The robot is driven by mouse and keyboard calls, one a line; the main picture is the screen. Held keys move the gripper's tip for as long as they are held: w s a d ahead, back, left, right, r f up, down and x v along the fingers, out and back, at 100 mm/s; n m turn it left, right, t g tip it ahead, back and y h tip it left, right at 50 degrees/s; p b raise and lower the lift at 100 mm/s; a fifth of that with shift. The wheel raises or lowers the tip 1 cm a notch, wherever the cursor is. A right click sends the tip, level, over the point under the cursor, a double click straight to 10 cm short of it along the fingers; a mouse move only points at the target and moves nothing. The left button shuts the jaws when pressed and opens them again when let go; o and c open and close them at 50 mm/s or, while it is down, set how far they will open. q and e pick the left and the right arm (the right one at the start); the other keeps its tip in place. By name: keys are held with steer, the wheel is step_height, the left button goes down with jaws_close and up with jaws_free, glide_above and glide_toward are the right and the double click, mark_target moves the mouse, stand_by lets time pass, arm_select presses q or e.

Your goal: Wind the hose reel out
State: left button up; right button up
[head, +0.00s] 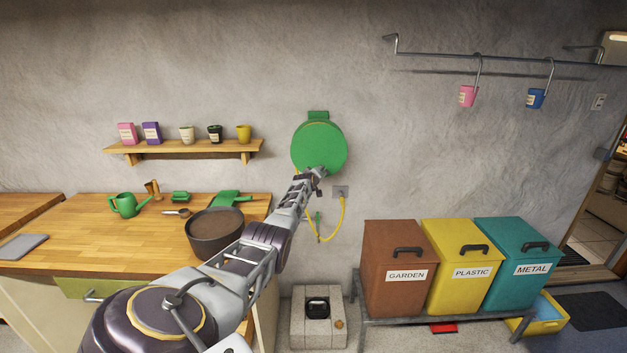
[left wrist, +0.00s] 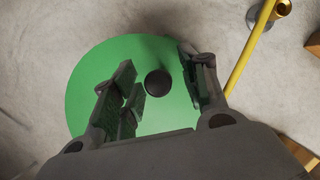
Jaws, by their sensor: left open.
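The hose reel (head: 319,144) is a round green disc mounted on the wall, in the middle of the head view. In the left wrist view its green face (left wrist: 88,85) fills much of the picture, with a dark round knob (left wrist: 158,83) on it. My left gripper (head: 319,173) is at the lower edge of the disc in the head view. In the left wrist view its open fingers (left wrist: 163,88) stand on either side of the knob. I cannot tell whether they touch it. A yellow hose (head: 341,219) hangs in a loop below the reel. My right gripper is not in view.
A wooden bench (head: 95,226) with a dark pot (head: 214,246) and garden tools stands at the left. A shelf (head: 184,150) with small pots is above it. Brown (head: 392,290), yellow and teal bins stand at the right.

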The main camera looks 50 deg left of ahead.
arm_select(q)
steer(key=shift+s+d+r, duration=0.1)
steer(key=shift+s+d, duration=0.2)
steer(key=shift+s, duration=0.1)
steer(key=v, duration=1)
steer(key=shift+s+d, duration=0.25)
steer(key=shift+s, duration=0.05)
stand_by(1.1)
steer(key=shift+m, duration=0.3)
stand_by(0.5)
